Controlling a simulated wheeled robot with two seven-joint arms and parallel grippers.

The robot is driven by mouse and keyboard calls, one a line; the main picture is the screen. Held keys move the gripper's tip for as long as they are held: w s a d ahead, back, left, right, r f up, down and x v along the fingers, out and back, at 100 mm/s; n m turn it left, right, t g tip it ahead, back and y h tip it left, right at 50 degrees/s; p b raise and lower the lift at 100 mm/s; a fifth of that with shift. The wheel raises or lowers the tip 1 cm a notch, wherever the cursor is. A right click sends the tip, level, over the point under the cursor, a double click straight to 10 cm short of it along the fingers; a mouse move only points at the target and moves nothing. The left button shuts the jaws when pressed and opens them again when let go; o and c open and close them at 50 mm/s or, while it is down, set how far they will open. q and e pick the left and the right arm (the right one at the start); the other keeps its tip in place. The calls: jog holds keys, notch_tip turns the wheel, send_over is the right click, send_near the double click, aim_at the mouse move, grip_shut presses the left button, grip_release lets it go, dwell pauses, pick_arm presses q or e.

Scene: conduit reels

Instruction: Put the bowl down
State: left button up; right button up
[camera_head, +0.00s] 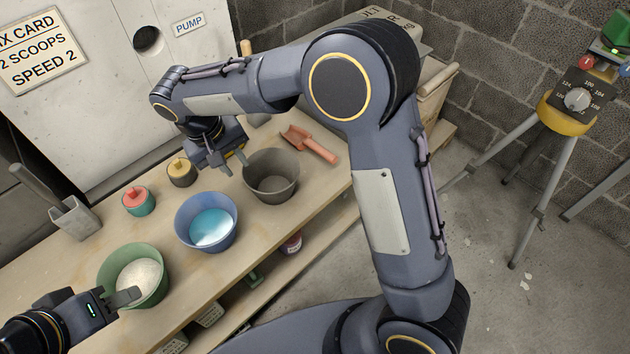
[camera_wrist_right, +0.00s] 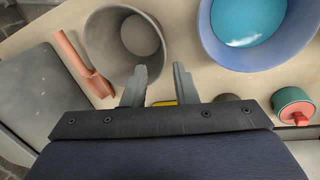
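A green bowl (camera_head: 158,286) with white powder (camera_head: 140,274) in it is at the near left of the bench. My left gripper (camera_head: 127,296) is at its near rim, with a finger reaching over the rim, and appears shut on it. The other finger is hidden, and I cannot tell whether the bowl's base touches the bench. My right gripper (camera_head: 224,160) is open and empty beside a grey bowl (camera_head: 272,185) on the bench. In the right wrist view, its two fingers (camera_wrist_right: 158,86) are apart, with the grey bowl (camera_wrist_right: 110,46) up and left of them.
A blue bowl (camera_head: 190,216) of blue liquid stands between the green and grey bowls. A red scoop (camera_head: 310,143), a teal pot (camera_head: 138,203), a yellow-lidded pot (camera_head: 181,174) and a grey holder (camera_head: 76,222) are also on the bench. A tripod instrument (camera_head: 575,105) stands at right.

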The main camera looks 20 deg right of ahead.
jog(key=s+d+r+m+y, duration=0.1)
jog(key=s+d+r+y, duration=0.1)
jog(key=s+d+r, duration=0.4)
jog(key=s+d+r+y, duration=0.1)
jog(key=s+d+y, duration=0.15)
jog(key=d, duration=0.55)
jog(key=s+d+m+t+y, duration=0.1)
jog(key=s+d+t, duration=0.1)
jog(key=s, duration=0.6)
jog(key=s+d+f+m+t+y, duration=0.1)
jog(key=s+d+t, duration=0.1)
jog(key=s, duration=0.5)
jog(key=shift+s+d+t, duration=0.25)
jog(key=shift+s+t, duration=0.1)
jog(key=shift+t, duration=0.25)
jog(key=shift+f, duration=0.1)
notch_tip(320, 180, up, 16)
jog(key=p, duration=1.6)
